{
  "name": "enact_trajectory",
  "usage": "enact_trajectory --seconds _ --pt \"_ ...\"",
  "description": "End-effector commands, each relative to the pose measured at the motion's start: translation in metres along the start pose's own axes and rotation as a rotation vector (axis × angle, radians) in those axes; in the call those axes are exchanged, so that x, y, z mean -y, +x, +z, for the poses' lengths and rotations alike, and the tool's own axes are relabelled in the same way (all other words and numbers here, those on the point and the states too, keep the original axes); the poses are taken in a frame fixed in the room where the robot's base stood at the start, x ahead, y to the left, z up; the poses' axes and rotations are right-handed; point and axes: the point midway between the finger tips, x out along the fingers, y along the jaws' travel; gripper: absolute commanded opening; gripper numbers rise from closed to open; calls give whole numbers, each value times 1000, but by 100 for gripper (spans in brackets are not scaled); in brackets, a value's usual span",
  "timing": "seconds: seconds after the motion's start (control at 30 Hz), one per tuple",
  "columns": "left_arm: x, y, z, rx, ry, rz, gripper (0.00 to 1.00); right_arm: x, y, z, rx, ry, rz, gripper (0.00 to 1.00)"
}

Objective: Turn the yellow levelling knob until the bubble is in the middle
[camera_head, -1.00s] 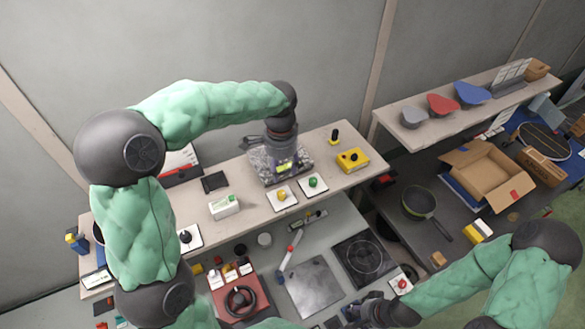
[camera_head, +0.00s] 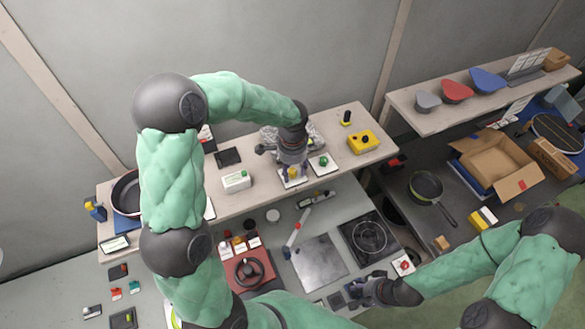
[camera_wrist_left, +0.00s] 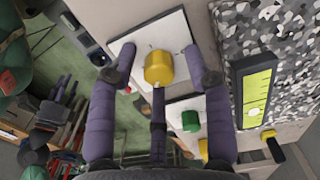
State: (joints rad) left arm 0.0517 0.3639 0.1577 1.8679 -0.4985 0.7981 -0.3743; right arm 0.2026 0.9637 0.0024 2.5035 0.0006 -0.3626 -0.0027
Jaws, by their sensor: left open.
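The yellow knob (camera_wrist_left: 158,68) stands on a white square plate (camera_wrist_left: 128,43) in the left wrist view. In the head view the knob (camera_head: 293,173) is partly covered by my left gripper (camera_head: 292,167). My left gripper (camera_wrist_left: 158,82) is open, its purple fingers on either side of the knob with gaps; I see no grip on it.
A green knob (camera_wrist_left: 190,120) on its own plate stands close beside the yellow one. A white box (camera_head: 236,181) and a yellow box with a black button (camera_head: 362,142) are on the same shelf. A red wheel panel (camera_head: 247,270) and metal plate (camera_head: 318,262) lie below.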

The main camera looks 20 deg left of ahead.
Motion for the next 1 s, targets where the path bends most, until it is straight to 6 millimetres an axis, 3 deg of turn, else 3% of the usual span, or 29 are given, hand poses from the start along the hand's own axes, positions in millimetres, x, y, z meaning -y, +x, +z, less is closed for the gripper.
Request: enact_trajectory --seconds 0.17,0.33,0.37,0.57,0.8,1.0 --pt "0 0 0 0 0 0 50 0 0 0 0 0 0 40" --pt "0 0 0 0 0 0 5 0 0 0 0 0 0 40" --pt "0 0 0 0 0 0 0 0 0 0 0 0 0 40" --pt "0 1 0 -1 -16 0 0 -1 3 0 0 0 0 40" --pt "1 3 0 -2 -195 -1 0 -8 22 -1 0 0 0 40" --pt "0 2 0 1 -278 0 0 -10 27 -1 0 0 0 40"
